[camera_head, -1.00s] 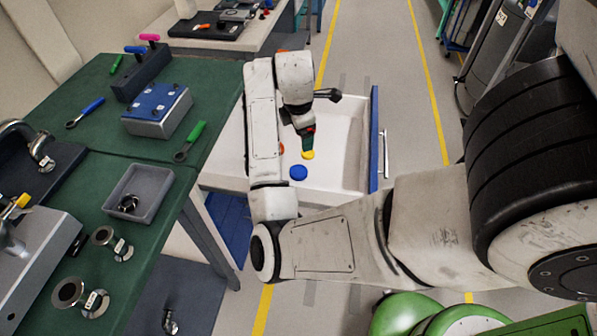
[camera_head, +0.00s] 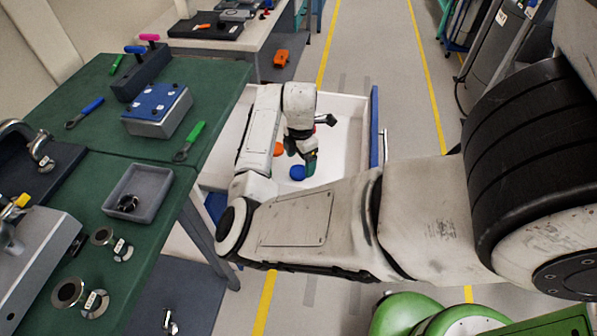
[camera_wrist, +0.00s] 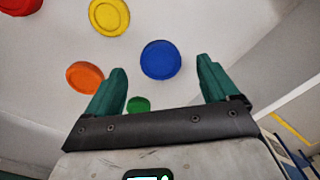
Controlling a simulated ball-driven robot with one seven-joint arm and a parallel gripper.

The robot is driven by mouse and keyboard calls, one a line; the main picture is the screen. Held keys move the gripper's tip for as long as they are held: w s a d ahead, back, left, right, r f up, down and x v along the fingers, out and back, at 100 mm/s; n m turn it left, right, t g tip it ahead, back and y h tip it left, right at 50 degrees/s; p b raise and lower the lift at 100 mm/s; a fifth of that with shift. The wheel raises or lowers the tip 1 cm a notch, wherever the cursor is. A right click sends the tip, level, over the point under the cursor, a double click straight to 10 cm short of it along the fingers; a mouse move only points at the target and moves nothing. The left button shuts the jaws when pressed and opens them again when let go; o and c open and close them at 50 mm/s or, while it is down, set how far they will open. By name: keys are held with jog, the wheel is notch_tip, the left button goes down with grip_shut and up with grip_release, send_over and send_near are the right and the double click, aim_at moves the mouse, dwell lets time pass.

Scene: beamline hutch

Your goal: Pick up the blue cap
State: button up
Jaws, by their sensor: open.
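The blue cap (camera_head: 297,172) is a round disc lying in the open white drawer. In the wrist view the blue cap (camera_wrist: 160,60) shows whole, ahead of the fingertips and between their lines. My gripper (camera_wrist: 160,78) has two green fingers spread apart with nothing between them. In the head view my gripper (camera_head: 310,160) is over the drawer, right beside the blue cap and partly covering it. I cannot tell its exact height above the cap.
The white drawer (camera_head: 345,150) also holds an orange cap (camera_wrist: 85,77), a yellow cap (camera_wrist: 109,17), a red cap (camera_wrist: 20,5) and a green cap (camera_wrist: 138,104). Its blue front (camera_head: 374,140) stands at the right. The green bench (camera_head: 150,168) with tools is on the left.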

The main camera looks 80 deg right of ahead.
aim_at(301, 169)
jog(key=shift+f, duration=1.65)
jog(key=c, duration=1.1)
jog(key=shift+r, duration=0.6)
jog(key=s+r, duration=0.4)
jog(key=s+a+r+p, duration=0.1)
jog(key=s+r, duration=0.3)
jog(key=s, duration=0.1)
jog(key=s+r+p, duration=0.1)
jog(key=s+r, duration=0.2)
jog(key=s, duration=0.2)
jog(key=shift+a+r, duration=0.4)
